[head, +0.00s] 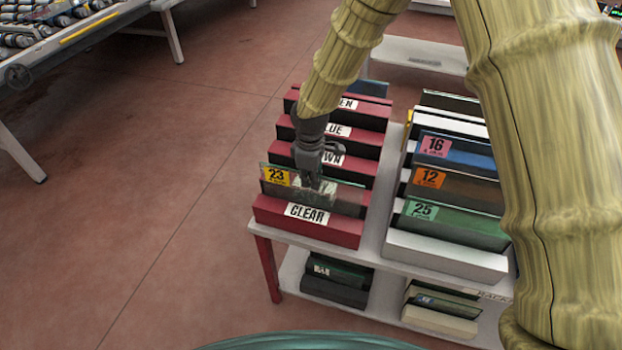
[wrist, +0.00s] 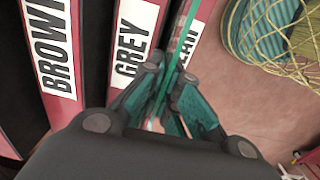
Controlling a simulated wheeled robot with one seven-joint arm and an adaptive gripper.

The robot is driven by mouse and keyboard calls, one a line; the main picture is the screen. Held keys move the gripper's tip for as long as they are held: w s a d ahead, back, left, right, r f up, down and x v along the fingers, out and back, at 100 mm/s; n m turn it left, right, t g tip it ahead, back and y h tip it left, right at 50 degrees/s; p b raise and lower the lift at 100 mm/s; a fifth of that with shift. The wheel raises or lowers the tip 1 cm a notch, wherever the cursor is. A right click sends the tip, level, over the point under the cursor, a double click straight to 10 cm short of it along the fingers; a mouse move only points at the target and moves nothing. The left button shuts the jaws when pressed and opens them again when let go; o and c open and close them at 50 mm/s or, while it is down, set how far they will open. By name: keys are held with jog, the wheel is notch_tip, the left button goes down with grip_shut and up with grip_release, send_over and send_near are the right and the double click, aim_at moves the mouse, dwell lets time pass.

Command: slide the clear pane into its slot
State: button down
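The clear pane (head: 338,196), with a yellow "23" label, stands upright at the red block marked CLEAR (head: 335,230). Its lower edge is hidden by that block, so I cannot tell how deep it sits. My gripper (head: 311,184) points down at the pane's top edge from above. In the wrist view the pane's green edge (wrist: 187,38) runs between the fingers of my gripper (wrist: 163,115), which close on it from both sides. The pane lies between the GREY block (wrist: 131,45) and the partly hidden CLEAR label (wrist: 195,42).
More red blocks marked BROWN, BLUE (head: 357,135) and GREEN stand in a row behind. A second row on the right holds a blue pane (head: 470,155), a brown pane (head: 460,190) and a green pane (head: 460,226). The floor (head: 170,220) left of the white rack is clear.

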jog(key=shift+f, duration=0.1)
jog(key=c, duration=1.6)
grip_release()
jog(key=shift+o, duration=0.2)
notch_tip(320, 180, up, 12)
jog(key=shift+s, duration=0.15)
